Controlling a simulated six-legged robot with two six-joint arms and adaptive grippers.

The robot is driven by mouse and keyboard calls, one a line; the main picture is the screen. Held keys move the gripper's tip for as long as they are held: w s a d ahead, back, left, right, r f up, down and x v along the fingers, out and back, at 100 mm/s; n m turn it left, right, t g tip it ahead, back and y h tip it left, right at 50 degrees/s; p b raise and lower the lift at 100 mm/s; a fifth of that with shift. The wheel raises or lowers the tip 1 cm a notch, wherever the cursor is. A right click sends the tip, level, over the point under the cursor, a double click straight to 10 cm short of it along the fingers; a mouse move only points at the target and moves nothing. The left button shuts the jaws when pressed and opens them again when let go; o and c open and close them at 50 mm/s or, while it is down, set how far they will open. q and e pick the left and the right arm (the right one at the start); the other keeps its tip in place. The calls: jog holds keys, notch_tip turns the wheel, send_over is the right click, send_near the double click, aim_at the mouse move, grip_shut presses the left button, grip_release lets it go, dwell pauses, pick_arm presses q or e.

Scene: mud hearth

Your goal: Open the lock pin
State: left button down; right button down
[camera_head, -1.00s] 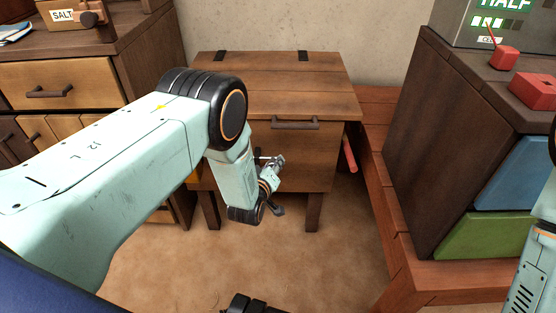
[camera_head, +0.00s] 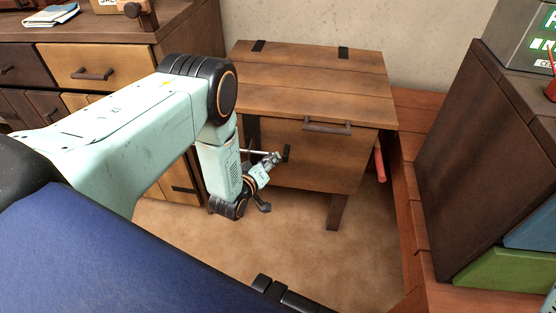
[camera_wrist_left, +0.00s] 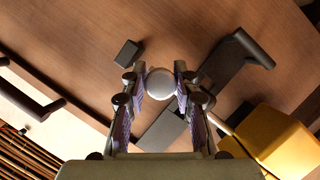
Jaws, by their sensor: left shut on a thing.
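The wooden cabinet (camera_head: 310,170) stands against the wall, its front closed under a plank top. My left gripper (camera_head: 274,158) is at the left part of this front, below and left of the dark handle (camera_head: 327,128). In the left wrist view, my left gripper (camera_wrist_left: 160,84) is shut on a round grey knob, the end of the lock pin (camera_wrist_left: 160,82). The fingers hide its sides, and I cannot tell how far the pin sits in its lock. A thin metal rod (camera_head: 254,151) shows beside the gripper. My right gripper is not in view.
A dark bent bracket (camera_wrist_left: 235,62) and a small black block (camera_wrist_left: 128,52) are close to the fingers. A red wooden bench (camera_head: 412,180) is right of the cabinet; drawers (camera_head: 105,62) stand left. Floor (camera_head: 350,265) is clear in front.

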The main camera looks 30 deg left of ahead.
pick_arm(q)
jog(key=shift+a, duration=0.45)
jog(key=c, duration=1.4)
grip_release()
jog(key=o, duration=0.4)
jog(key=shift+d, duration=0.1)
jog(key=shift+d, duration=0.1)
jog(key=v, duration=1.2)
jog(key=shift+s+d, duration=0.1)
